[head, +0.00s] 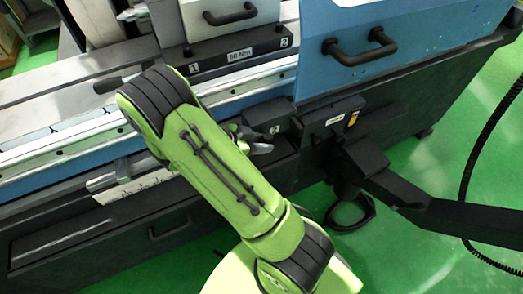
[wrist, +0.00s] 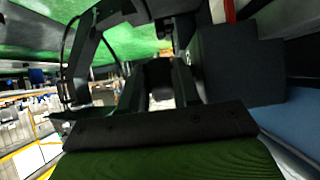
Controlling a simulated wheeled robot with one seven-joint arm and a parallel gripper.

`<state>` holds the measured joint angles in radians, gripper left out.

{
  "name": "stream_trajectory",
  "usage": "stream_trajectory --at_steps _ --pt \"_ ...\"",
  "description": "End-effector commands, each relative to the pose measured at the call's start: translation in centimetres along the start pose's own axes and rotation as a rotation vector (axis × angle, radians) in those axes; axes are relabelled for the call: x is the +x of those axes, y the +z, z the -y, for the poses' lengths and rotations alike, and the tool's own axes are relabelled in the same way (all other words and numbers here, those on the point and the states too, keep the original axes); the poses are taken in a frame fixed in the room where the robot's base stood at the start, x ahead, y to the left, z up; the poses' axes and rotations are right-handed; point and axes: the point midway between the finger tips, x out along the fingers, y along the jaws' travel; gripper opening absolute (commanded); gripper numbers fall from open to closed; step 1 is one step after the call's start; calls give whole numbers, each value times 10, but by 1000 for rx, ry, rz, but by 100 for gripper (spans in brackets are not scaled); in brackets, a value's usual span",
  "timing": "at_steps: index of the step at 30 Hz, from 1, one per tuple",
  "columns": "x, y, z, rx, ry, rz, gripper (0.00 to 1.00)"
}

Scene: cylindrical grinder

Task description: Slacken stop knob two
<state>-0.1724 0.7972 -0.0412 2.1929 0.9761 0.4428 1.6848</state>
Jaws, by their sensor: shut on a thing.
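In the head view a dark block with a small white label that looks like a 2 (head: 274,118) sits on the front rail of the grinder. My gripper (head: 257,141), mostly hidden behind my green arm, is at the near left side of this block. In the wrist view my gripper (wrist: 160,92) is shut on a dark knob (wrist: 160,76) between its two fingers. The knob appears to be stop knob two, but its mark is not legible. In the head view the knob is hidden.
A dark box with a label and an orange switch (head: 333,116) stands just right of the block. A black jointed arm (head: 390,182) juts out below it. The bar above carries labels 1 and 2 (head: 240,52).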

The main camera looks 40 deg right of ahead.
Motion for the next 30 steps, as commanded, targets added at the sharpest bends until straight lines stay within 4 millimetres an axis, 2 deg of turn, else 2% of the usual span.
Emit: stream_trajectory --at_steps 1,12,27,28,29,30 --pt "3 7 0 -3 -1 -26 1" --pt "3 6 -1 -6 3 -162 1" --pt "3 6 -1 -10 5 -177 1" --pt "3 6 -1 -10 5 -176 33" --pt "3 5 -1 -9 5 -177 37" --pt "3 5 -1 -9 5 -177 37"
